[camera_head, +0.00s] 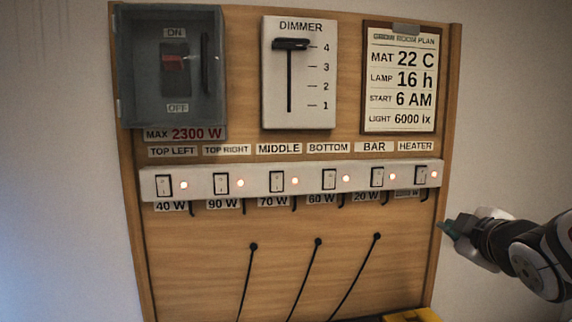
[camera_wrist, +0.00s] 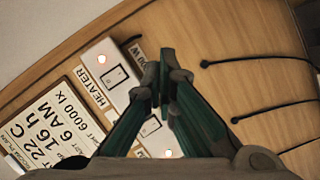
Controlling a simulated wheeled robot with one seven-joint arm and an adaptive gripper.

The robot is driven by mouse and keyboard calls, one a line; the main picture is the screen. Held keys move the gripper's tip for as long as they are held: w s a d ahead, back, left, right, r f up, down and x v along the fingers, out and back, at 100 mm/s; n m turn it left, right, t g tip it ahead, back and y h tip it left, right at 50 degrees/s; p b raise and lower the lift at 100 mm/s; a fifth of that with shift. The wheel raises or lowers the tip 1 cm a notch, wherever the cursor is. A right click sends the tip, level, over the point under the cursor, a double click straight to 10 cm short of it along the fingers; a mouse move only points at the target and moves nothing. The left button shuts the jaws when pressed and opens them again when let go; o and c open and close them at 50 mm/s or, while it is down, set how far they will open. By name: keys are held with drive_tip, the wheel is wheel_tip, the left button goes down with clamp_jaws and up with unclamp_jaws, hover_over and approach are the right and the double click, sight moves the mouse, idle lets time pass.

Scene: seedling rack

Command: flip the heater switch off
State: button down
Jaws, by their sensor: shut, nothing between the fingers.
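The heater switch (camera_head: 421,177) is a white rocker at the right end of the white switch strip (camera_head: 205,186), under the HEATER label (camera_head: 416,146).
Several other rocker switches with lit lamps share the strip; the BAR switch (camera_head: 377,177) is nearest. Above are a breaker box (camera_head: 128,70) with a cover, a dimmer (camera_head: 299,110) with its lever near 4, and a plan board (camera_head: 400,127). Black cables (camera_head: 305,275) hang below.

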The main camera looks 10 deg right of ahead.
sight(422, 173)
drive_tip(key=s+d+r+n+t+y+p, duration=0.2)
drive_tip(key=d+r+n+t+y, duration=0.1)
drive_tip(key=n, duration=0.6)
drive_tip(key=shift+r+t+y+p, duration=0.35)
drive_tip(key=shift+r+t+y, duration=0.45)
drive_tip(key=shift+r+t, duration=0.25)
drive_tip(key=w, duration=0.4)
drive_tip(key=w+r+p, duration=0.1)
drive_tip(key=w, duration=0.4)
drive_tip(key=w+p, duration=0.1)
drive_tip(key=w, duration=0.4)
drive_tip(key=shift+a+r, duration=0.2)
drive_tip(key=shift+r, duration=0.05)
